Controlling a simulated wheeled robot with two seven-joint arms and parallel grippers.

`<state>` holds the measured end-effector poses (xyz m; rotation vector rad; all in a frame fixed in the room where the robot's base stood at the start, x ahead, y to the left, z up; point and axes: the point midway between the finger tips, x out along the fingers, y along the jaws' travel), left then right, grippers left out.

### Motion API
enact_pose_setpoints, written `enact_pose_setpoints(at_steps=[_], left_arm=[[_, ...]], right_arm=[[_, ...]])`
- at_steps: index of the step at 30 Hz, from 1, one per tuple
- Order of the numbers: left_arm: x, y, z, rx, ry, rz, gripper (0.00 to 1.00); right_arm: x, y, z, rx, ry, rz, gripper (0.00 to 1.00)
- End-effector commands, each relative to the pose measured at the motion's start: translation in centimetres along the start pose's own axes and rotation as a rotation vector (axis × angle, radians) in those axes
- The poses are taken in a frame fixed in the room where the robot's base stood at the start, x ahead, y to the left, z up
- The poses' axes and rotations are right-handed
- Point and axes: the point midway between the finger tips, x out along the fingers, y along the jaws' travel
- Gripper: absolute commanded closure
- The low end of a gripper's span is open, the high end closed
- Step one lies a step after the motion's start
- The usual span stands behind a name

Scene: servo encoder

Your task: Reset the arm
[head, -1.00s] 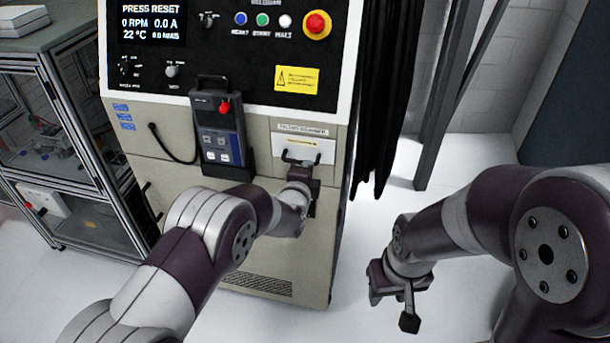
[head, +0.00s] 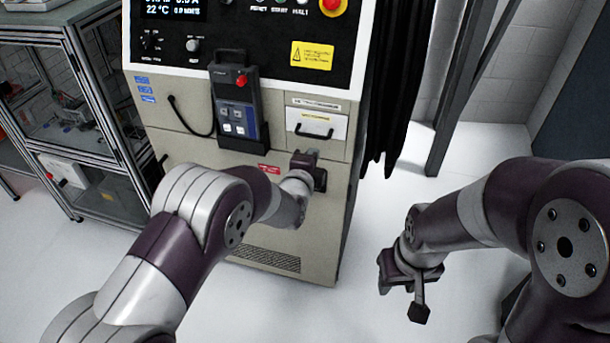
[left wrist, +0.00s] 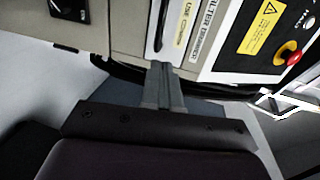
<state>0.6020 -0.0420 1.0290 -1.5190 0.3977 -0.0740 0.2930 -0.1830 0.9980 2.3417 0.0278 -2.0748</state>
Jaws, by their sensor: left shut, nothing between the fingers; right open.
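My left arm reaches in from the left in the head view, and its gripper (head: 306,160) is in front of the beige machine cabinet (head: 275,215), just below the filter drawer (head: 317,122) with its black handle. In the left wrist view the left gripper's fingers (left wrist: 163,85) are together with nothing between them, and the drawer front (left wrist: 190,30) is beyond them. My right gripper (head: 412,285) hangs open and empty over the white floor at the right. Whether the left fingers touch the cabinet cannot be told.
A control panel with a red stop button (head: 332,4) tops the cabinet; the button also shows in the left wrist view (left wrist: 288,54). A handheld pendant (head: 235,105) sits in a holder. A glass-sided frame (head: 75,110) stands left. Black curtains (head: 395,90) hang right. Floor between is clear.

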Motion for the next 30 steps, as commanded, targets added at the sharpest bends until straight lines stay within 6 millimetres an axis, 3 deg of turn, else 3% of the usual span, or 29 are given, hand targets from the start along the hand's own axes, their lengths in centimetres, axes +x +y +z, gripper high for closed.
enact_pose_setpoints(at_steps=[9,17,19,20,21,23,24,27,30], left_arm=[[-5.6,0.1,-0.1,0.001,0.001,-0.001,1.0],[-6.3,0.3,0.0,-0.055,0.001,0.01,1.0],[-6.5,2.3,-0.3,-0.21,0.005,0.103,1.0],[-7.2,4.4,-0.5,-0.306,-0.002,0.193,1.0],[-8.7,7.0,-0.7,-0.456,-0.03,0.332,1.0],[-12.2,10.2,0.1,-0.714,-0.152,0.554,1.0],[-15.4,11.6,1.5,-0.891,-0.291,0.686,1.0],[-23.9,13.3,5.3,-1.226,-0.691,0.881,1.0],[-30.9,13.3,8.1,-1.411,-1.007,0.931,1.0]], right_arm=[[0.8,0.0,0.1,0.0,0.0,0.0,0.57],[0.8,0.0,0.1,0.0,0.0,0.0,0.57],[0.8,0.0,0.1,0.0,0.0,0.0,0.57],[0.8,0.0,0.1,0.0,0.0,0.0,0.57],[0.8,0.0,0.1,0.0,0.0,0.0,0.57],[0.8,0.0,0.1,0.0,0.0,0.0,0.57],[0.8,0.0,0.1,0.0,0.0,0.0,0.57],[0.8,0.0,0.1,0.0,0.0,0.0,0.57],[0.8,0.0,0.1,0.0,0.0,0.0,0.57]])
